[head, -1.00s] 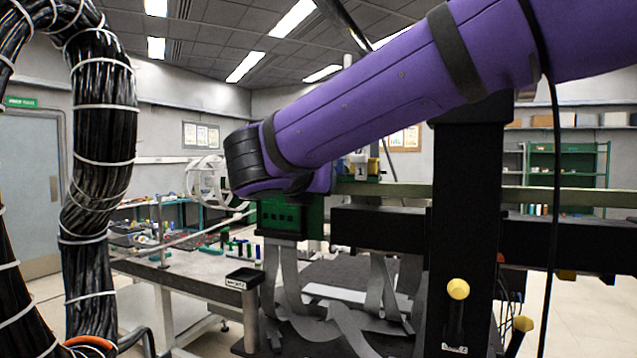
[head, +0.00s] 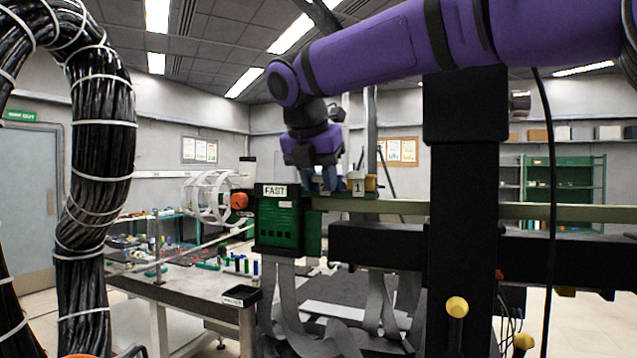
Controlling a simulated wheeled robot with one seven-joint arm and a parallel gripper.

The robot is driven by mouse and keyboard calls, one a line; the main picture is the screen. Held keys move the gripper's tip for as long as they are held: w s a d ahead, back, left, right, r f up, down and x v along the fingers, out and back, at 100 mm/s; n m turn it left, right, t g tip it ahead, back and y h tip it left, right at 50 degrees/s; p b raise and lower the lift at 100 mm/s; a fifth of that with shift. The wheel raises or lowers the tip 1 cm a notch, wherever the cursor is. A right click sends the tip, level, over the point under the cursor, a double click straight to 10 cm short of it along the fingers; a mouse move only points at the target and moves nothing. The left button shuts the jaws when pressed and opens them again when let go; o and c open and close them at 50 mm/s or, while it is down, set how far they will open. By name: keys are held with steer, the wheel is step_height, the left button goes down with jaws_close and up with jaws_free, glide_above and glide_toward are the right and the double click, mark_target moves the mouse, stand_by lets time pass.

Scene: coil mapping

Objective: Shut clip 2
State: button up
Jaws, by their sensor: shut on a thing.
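My gripper (head: 320,178) points down at the end of my purple arm, over the rail behind the green box. Its bluish fingers are shut on clip 2, whose pale tag (head: 322,187) shows between and just below them. The fingers and wrist hide most of this clip, so I cannot tell how far its jaw is closed. Beside it to the right stands another clip with a white tag marked 1 (head: 357,187) and a yellow part.
A green box marked FAST (head: 277,226) stands just left of the clips, with a white cage-like reel (head: 208,194) behind. A pale rail (head: 420,207) runs right. Grey strips (head: 290,305) hang below. A thick black cable bundle (head: 102,160) fills the left side.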

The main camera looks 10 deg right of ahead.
steer(key=shift+w+d+r+g+y, duration=0.2)
steer(key=shift+g+y, duration=0.2)
steer(key=shift+g, duration=0.2)
steer(key=o, duration=0.6)
steer(key=shift+o, duration=0.2)
steer(key=v, duration=1)
steer(key=shift+r, duration=0.4)
